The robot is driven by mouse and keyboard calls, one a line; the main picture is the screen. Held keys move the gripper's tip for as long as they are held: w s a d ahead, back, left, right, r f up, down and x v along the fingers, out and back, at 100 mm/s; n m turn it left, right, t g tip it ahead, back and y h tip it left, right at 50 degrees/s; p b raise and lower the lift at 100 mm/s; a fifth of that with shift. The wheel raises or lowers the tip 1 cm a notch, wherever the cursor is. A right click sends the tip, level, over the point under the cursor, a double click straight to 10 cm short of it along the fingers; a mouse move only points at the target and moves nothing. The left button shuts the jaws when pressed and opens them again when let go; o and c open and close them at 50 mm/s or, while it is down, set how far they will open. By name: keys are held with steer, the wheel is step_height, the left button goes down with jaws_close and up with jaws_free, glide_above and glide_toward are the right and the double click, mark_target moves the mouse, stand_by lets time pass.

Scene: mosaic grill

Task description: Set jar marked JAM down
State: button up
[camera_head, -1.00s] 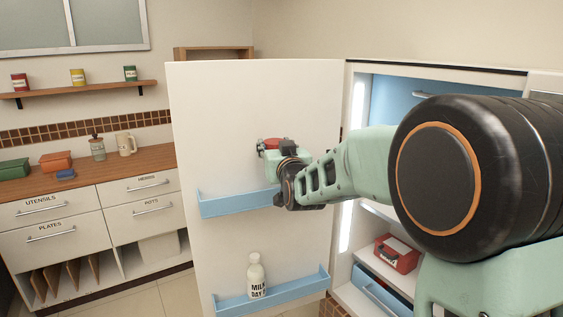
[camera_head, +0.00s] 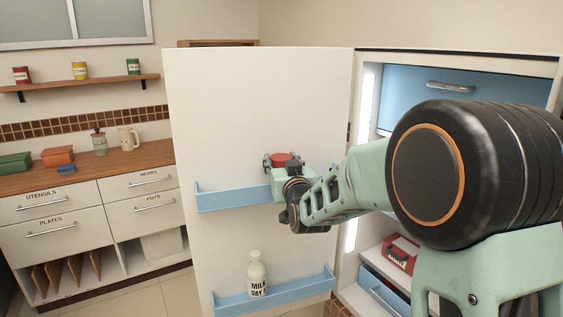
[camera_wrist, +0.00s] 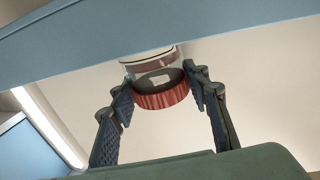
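The jar has a red lid (camera_head: 281,158) and stands at the upper blue door shelf (camera_head: 228,200). The wrist view, which looks upside down, shows the lid and clear jar body (camera_wrist: 158,84); the blue shelf rail (camera_wrist: 170,27) hides the jar's bottom. Any JAM marking is not readable. My gripper (camera_head: 283,162) is around the jar at the shelf. In the wrist view my gripper's fingers (camera_wrist: 165,110) are spread on both sides of the lid, with a gap visible at the right side. The fingers look open.
A milk bottle (camera_head: 257,275) stands on the lower door shelf (camera_head: 310,288). The open fridge door (camera_head: 258,100) is upright behind the jar. A red box (camera_head: 400,254) sits inside the fridge. The upper shelf left of the jar is empty.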

steer(key=o, duration=0.4)
steer(key=b+v, duration=0.1)
steer(key=v, duration=1.1)
